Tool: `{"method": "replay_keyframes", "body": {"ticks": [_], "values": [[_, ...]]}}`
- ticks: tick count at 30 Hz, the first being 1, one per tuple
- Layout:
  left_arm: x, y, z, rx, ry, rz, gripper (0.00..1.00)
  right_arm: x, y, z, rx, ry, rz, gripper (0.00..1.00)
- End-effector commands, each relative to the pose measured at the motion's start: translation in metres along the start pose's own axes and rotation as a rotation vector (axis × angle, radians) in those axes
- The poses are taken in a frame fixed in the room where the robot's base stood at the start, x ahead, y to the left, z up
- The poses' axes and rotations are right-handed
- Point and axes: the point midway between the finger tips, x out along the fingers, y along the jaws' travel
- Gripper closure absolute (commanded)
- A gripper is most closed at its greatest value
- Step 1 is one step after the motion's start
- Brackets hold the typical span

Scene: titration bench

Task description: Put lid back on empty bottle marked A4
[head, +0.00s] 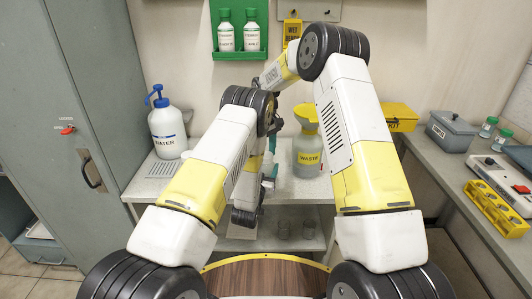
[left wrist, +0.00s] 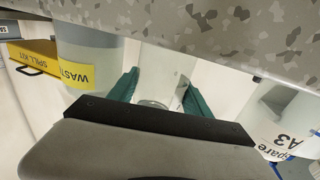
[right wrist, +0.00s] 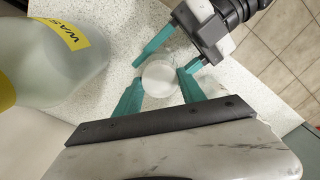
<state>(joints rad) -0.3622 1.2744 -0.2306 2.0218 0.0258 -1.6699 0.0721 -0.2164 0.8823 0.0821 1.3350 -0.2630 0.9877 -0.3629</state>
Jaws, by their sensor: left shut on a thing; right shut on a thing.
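My two grippers meet in front of the waste container, mostly behind my own arms in the head view. In the right wrist view, my right gripper (right wrist: 160,92) has its teal fingers closed around a pale round lid (right wrist: 158,78). My left gripper (right wrist: 172,54) reaches in from the upper right, its fingers at the same stack. In the left wrist view, my left gripper (left wrist: 160,98) is shut on a clear bottle (left wrist: 152,104), mostly hidden behind the black gripper bar. I cannot read an A4 mark or tell whether lid and bottle touch.
The waste container (head: 308,158) stands close by on the speckled bench. A water wash bottle (head: 167,132) is at the left. A pale thing labelled Spare A3 (left wrist: 288,137) shows in the left wrist view. Glasses (head: 283,229) stand on the lower shelf.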

Motion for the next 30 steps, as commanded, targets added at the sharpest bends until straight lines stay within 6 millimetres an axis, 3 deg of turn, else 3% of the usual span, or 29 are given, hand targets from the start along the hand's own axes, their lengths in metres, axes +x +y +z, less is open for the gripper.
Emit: {"method": "replay_keyframes", "body": {"ticks": [6,7,10,22,30], "values": [[0.000,0.000,0.000,0.000,-0.001,0.000,1.00,0.000,0.000,0.000,0.010,0.001,0.001,1.00],[0.000,0.000,0.000,0.000,-0.001,0.000,1.00,0.000,0.000,0.000,0.010,0.001,0.001,0.47],[0.000,0.000,0.000,0.000,-0.001,0.000,1.00,0.000,0.000,0.000,0.010,0.001,0.001,0.28],[0.000,0.000,0.000,0.000,-0.001,0.000,1.00,-0.007,0.001,-0.001,0.010,0.003,0.002,0.28],[0.000,0.000,0.000,0.000,-0.001,0.000,1.00,-0.057,0.001,-0.002,0.010,0.005,0.003,0.28]]}}
